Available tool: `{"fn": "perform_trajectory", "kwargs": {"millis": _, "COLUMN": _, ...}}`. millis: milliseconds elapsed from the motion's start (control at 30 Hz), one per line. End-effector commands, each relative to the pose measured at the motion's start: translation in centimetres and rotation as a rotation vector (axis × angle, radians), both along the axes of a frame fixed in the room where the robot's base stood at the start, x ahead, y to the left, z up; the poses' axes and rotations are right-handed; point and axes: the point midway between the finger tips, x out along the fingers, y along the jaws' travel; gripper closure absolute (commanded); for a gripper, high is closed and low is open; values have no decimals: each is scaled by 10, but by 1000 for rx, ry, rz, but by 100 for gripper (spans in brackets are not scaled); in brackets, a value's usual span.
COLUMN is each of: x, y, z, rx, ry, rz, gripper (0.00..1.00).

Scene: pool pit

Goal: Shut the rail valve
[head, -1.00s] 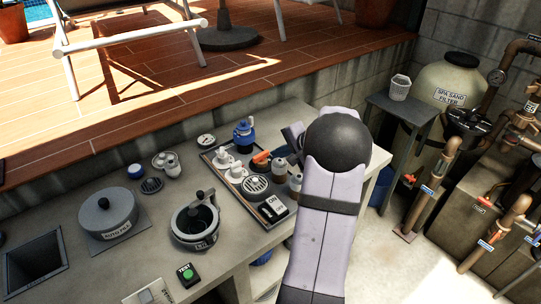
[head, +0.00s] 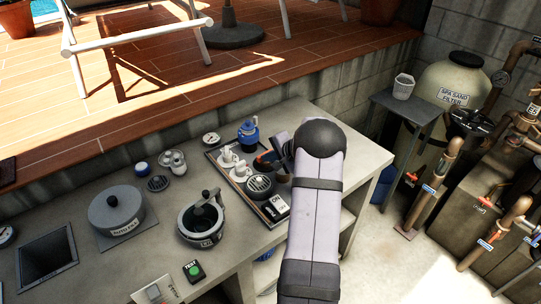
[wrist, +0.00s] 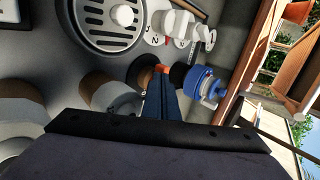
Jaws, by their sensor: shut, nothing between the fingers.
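An orange-handled fitting sits on the grey panel (head: 266,218) set on the counter. I take it for the rail valve, but no label on it is readable. In the head view only a small orange-red part (head: 262,156) of it shows by my gripper (head: 270,159). In the wrist view my gripper (wrist: 161,82) is shut and empty. Its dark fingers point at a dark round base with a bit of orange (wrist: 161,68) at their tips. I cannot tell whether they touch it. How far the handle is turned is hidden.
A blue-capped fitting (head: 248,132) stands close behind my gripper; it also shows in the wrist view (wrist: 203,84).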

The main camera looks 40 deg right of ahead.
Motion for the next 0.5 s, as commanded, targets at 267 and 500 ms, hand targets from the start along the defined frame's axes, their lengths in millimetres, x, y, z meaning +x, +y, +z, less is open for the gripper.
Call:
{"fn": "perform_trajectory", "kwargs": {"millis": 267, "x": 0, "y": 0, "z": -1, "rx": 0, "ry": 0, "rz": 0, "gripper": 100}}
{"fn": "perform_trajectory", "kwargs": {"millis": 500, "x": 4, "y": 3, "z": -5, "rx": -1, "ry": 1, "rz": -28, "gripper": 100}}
